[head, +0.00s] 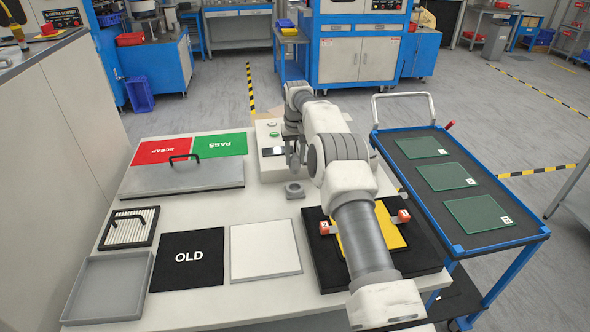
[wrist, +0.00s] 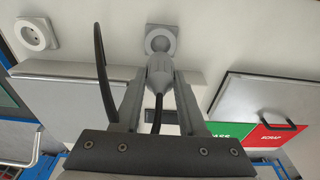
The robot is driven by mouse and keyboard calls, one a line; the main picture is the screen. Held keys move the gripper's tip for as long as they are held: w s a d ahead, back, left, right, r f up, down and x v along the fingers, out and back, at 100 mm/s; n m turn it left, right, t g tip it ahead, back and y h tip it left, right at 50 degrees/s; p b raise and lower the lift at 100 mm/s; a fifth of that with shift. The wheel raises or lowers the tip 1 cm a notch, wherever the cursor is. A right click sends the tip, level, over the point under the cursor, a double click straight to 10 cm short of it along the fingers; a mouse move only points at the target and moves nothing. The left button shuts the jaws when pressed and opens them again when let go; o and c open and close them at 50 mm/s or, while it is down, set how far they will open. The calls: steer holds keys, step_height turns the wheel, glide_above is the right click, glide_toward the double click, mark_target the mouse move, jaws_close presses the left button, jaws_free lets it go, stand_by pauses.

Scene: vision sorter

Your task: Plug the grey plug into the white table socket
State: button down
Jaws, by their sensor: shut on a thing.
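My gripper (wrist: 154,78) is shut on the grey plug (wrist: 160,68), whose black cord (wrist: 158,110) runs back between the fingers. In the wrist view, a pale square base with a grey round part (wrist: 160,36) lies just beyond the plug, which partly hides it. I cannot tell whether they touch. A white socket (wrist: 36,34) with a round recess and small holes is at the upper left, apart from the plug. In the head view, my gripper (head: 292,152) hangs near the control box; a small grey square fitting (head: 294,190) is on the table in front of it. My arm hides the white socket there.
The control box (head: 270,166) has a green button. A grey lidded plate with black handle (head: 183,182) lies left. A black fixture with a yellow plate (head: 387,231) is at right. A blue cart (head: 510,234) stands beside the table (head: 208,213).

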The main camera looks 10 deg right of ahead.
steer(key=shift+r, duration=0.95)
steer(key=shift+r, duration=0.1)
